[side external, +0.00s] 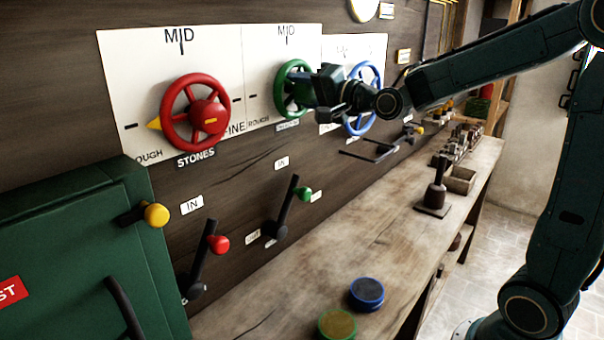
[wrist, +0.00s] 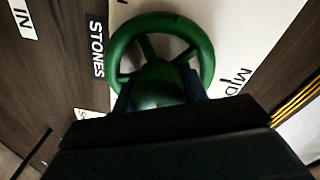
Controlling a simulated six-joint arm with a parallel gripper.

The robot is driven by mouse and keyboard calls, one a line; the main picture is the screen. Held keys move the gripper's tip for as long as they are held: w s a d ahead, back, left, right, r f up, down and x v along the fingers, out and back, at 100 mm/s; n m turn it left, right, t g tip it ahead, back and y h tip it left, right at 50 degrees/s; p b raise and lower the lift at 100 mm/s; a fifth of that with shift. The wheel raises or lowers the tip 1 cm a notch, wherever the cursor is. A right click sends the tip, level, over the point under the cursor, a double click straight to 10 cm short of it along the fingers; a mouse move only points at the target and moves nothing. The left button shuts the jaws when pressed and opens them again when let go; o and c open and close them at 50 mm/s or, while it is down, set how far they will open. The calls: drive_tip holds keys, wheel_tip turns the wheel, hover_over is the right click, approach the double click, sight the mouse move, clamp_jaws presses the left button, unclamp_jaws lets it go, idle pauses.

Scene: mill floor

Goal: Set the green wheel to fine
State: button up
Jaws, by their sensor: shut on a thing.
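The green wheel (side external: 290,78) is mounted upright on a white dial plate (side external: 257,70) in the middle of the wall. MID is marked above it and ROUGH at its lower left. My gripper (side external: 313,94) is in front of it, shut on its hub. In the wrist view the jaws (wrist: 160,100) close on either side of the green hub, with the green rim (wrist: 202,42) and spokes showing beyond. I cannot see the wheel's pointer or its fine mark; my gripper hides part of the dial.
A red wheel (side external: 170,125) with a yellow pointer is at the left; a blue wheel (side external: 372,75) is close on the right. Levers with red (side external: 218,244) and green (side external: 304,194) knobs stick out below. The bench (side external: 350,220) carries blue (side external: 366,293) and green-rimmed (side external: 337,325) round pieces.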

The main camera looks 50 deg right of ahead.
drive_tip(key=o, duration=1)
drive_tip(key=s, duration=1.3)
drive_tip(key=shift+s, duration=0.4)
drive_tip(key=shift+r, duration=0.1)
drive_tip(key=shift+a, duration=0.1)
